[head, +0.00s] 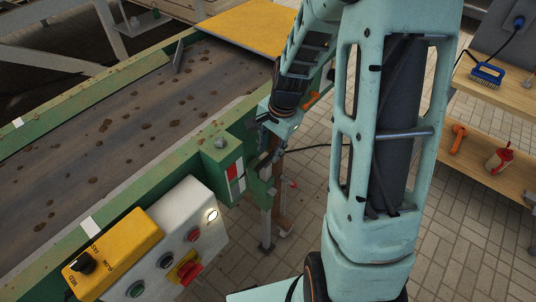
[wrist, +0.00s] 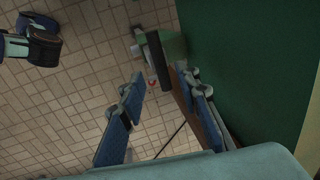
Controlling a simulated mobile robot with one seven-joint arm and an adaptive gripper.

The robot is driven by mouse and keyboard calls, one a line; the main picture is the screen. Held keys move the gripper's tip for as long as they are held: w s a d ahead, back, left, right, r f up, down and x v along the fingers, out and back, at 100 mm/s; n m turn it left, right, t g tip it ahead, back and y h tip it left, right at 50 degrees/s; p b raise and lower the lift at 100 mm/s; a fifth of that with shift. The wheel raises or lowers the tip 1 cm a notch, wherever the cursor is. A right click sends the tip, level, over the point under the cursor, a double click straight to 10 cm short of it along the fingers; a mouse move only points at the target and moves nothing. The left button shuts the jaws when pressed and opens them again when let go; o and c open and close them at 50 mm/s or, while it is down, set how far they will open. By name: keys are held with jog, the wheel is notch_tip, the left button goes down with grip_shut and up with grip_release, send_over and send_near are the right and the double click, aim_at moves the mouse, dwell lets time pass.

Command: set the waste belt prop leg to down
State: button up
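The waste belt (head: 120,120) is a dark, dirty belt in a green frame. Below its near side stand a grey leg (head: 265,232) and a rusty brown bar (head: 280,210); I cannot tell for sure which is the prop leg or its setting. My gripper (head: 268,152) is beside the green frame, pointing down, partly hidden by its own wrist. In the wrist view my gripper (wrist: 160,84) is open, its blue-padded fingers apart. A dark cylindrical grip (wrist: 159,62) on a green bracket (wrist: 174,46) lies just beyond the fingertips, close to the right one. Contact is unclear.
A control box (head: 165,245) with buttons and a yellow selector panel (head: 112,255) is mounted at the near left. A red-and-white plate (head: 234,181) is on the frame. A wooden shelf (head: 480,145) stands at the right. The green frame wall (wrist: 260,70) is close on the right.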

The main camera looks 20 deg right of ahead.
notch_tip(320, 180, up, 8)
jog(key=s, duration=0.1)
jog(key=shift+d+f, duration=0.25)
jog(key=shift+d, duration=0.2)
jog(key=shift+s, duration=0.1)
